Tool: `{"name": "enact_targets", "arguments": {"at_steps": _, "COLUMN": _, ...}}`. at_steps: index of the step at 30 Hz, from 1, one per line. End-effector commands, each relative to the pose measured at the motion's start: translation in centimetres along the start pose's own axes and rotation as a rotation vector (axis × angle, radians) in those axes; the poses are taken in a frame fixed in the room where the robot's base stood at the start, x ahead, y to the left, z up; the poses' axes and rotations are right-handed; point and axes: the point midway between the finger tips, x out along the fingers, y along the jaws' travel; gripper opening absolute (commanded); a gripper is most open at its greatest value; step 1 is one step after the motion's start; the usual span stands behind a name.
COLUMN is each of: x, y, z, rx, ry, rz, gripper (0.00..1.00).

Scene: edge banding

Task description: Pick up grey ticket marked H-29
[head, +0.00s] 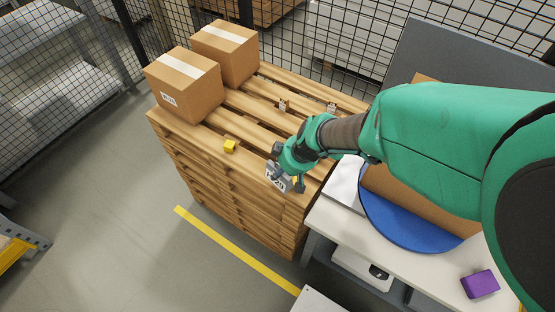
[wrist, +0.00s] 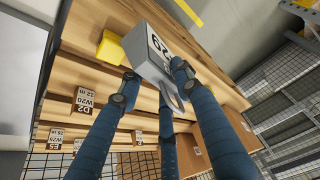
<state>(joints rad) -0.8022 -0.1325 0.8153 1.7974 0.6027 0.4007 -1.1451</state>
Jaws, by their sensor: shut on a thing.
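The grey ticket (head: 276,177) is a small grey block with a white marked face. In the wrist view the ticket (wrist: 149,50) shows "29", with the rest of the marking hidden or cut off. My gripper (head: 287,176) is over the near right edge of the pallet stack, at the ticket. In the wrist view the blue fingers of my gripper (wrist: 158,82) are closed around the ticket's lower part. I cannot tell whether the ticket is clear of the wood.
The wooden pallet stack (head: 185,134) carries two cartons (head: 184,84) (head: 225,50), a yellow block (head: 230,146) and small labelled tags (head: 283,105) (head: 331,107). A white table (head: 335,228) with a blue disc (head: 400,222) and purple block (head: 480,284) is at right. Mesh fencing stands behind.

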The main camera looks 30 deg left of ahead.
Motion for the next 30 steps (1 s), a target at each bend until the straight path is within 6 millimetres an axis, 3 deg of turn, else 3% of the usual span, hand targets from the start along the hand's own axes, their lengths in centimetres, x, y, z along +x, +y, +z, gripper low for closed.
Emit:
{"name": "enact_targets", "arguments": {"at_steps": 10, "x": -1.3, "y": -1.6, "z": 2.3, "rx": 0.001, "ry": 0.001, "rz": 0.000, "gripper": 0.20}}
{"name": "enact_targets", "arguments": {"at_steps": 30, "x": -1.5, "y": -1.9, "z": 2.8, "rx": 0.001, "ry": 0.000, "rz": 0.000, "gripper": 0.20}}
